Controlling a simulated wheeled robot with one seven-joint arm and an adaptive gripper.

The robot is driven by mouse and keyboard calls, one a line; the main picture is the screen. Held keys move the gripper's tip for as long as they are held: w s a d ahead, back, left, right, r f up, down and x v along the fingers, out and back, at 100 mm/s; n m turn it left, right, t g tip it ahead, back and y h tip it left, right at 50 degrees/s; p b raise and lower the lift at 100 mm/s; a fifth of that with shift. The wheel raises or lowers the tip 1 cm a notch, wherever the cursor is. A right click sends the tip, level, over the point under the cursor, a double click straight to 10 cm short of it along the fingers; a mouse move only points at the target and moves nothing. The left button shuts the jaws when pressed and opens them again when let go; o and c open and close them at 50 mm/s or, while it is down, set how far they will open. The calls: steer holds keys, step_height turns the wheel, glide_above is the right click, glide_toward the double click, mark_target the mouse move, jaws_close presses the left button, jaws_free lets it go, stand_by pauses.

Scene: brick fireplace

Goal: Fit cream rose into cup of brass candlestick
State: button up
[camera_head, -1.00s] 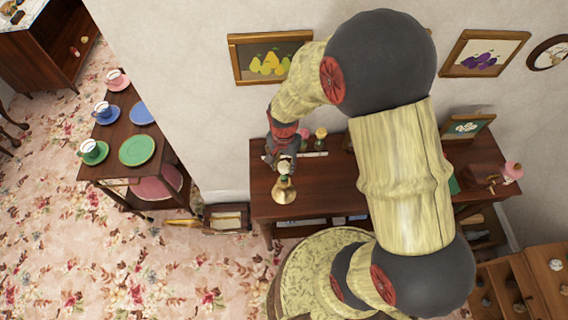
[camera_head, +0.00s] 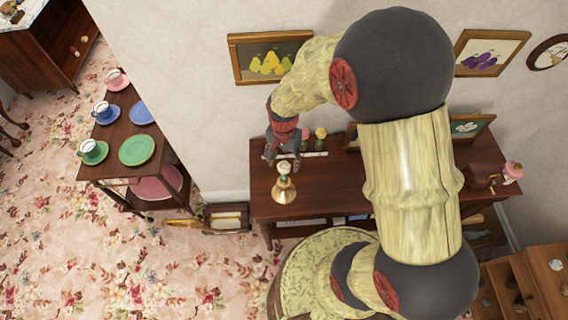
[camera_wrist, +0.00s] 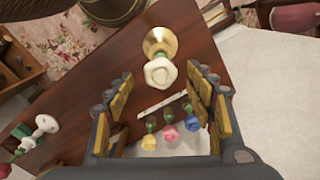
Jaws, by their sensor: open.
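The cream rose (camera_head: 284,168) stands upright at the top of the brass candlestick (camera_head: 284,192), near the front left of the dark wooden desk (camera_head: 335,180). In the wrist view the cream rose (camera_wrist: 160,73) is seen from above, in line with the brass base (camera_wrist: 160,40). Its bloom hides the cup, so how deep the stem sits cannot be seen. My gripper (camera_head: 283,152) is just behind and above the rose, apart from it. In the wrist view my gripper (camera_wrist: 164,98) is open, its fingers wide apart with nothing held between them.
Pink (camera_wrist: 170,133), yellow (camera_wrist: 148,142) and blue (camera_wrist: 191,124) roses stand by a pale strip (camera_wrist: 160,103) near the wall. Framed pictures, including the pears (camera_head: 268,60), hang behind. A side table (camera_head: 115,165) with cups and plates stands left.

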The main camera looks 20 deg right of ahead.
step_height(320, 180, up, 10)
steer(key=shift+f, duration=0.25)
stand_by(0.6)
steer(key=s+r+n+t+b, duration=0.2)
steer(key=s+r+n+b, duration=0.1)
steer(key=s+b, duration=0.4)
steer(key=s+r+n+t+b, duration=0.3)
steer(key=s+n+b, duration=0.3)
steer(key=s+b, duration=0.1)
steer(key=shift+n+t+b, duration=0.3)
steer(key=shift+b, duration=0.1)
steer(key=shift+c, duration=1.1)
